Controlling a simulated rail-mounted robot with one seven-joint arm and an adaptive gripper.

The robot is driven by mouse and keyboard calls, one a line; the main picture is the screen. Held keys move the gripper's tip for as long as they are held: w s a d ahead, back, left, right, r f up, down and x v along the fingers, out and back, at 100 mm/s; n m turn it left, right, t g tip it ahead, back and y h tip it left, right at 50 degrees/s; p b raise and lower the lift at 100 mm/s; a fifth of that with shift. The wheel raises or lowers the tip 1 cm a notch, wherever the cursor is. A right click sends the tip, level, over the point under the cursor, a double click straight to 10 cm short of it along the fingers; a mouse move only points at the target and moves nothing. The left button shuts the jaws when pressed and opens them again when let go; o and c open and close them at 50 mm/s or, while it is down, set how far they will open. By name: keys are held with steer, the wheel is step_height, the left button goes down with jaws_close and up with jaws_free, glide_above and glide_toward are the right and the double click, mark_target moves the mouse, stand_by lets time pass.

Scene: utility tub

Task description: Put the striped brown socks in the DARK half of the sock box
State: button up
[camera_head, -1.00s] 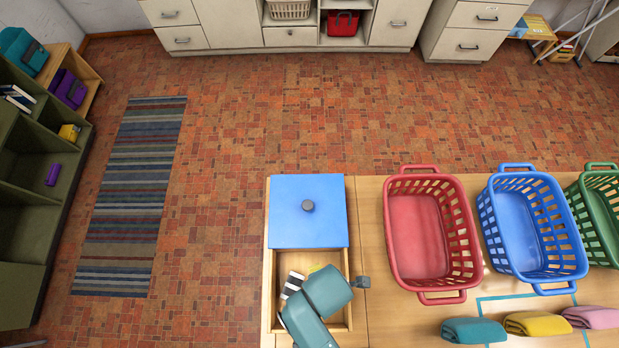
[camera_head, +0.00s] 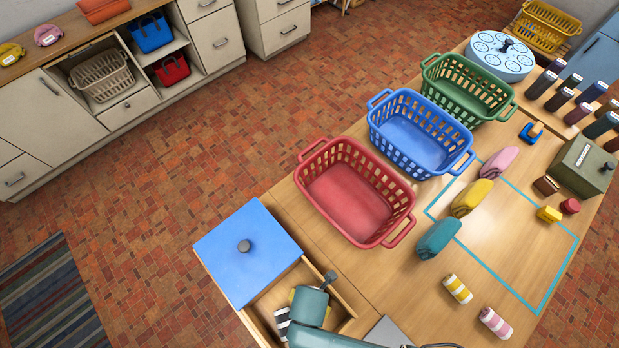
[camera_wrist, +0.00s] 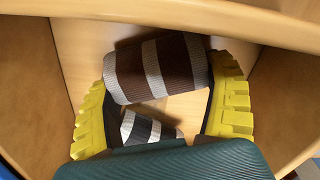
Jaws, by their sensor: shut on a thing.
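The brown socks (camera_wrist: 172,68), rolled and banded with pale grey stripes, are between the yellow fingers of my gripper (camera_wrist: 164,76) in the wrist view. My gripper is shut on them, inside an open wooden compartment (camera_head: 343,290) beside a blue lid (camera_head: 247,252). In the head view my teal gripper and arm (camera_head: 310,305) cover most of this compartment, and the brown socks are hidden there. A black-and-white striped roll (camera_wrist: 150,130) lies close by in the compartment. I cannot make out a dark half of a sock box.
Wooden walls close in around my gripper. Red (camera_head: 355,195), blue (camera_head: 418,135) and green (camera_head: 466,88) baskets stand on the table. Teal (camera_head: 438,238), yellow (camera_head: 471,197) and pink (camera_head: 498,162) rolls lie nearby. Yellow-striped (camera_head: 458,289) and pink-striped (camera_head: 496,323) rolls lie near the front.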

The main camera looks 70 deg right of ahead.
steer(key=o, duration=0.9)
steer(key=shift+o, duration=0.2)
step_height(320, 180, up, 12)
steer(key=p, duration=0.1)
steer(key=shift+p, duration=0.3)
steer(key=shift+r, duration=0.1)
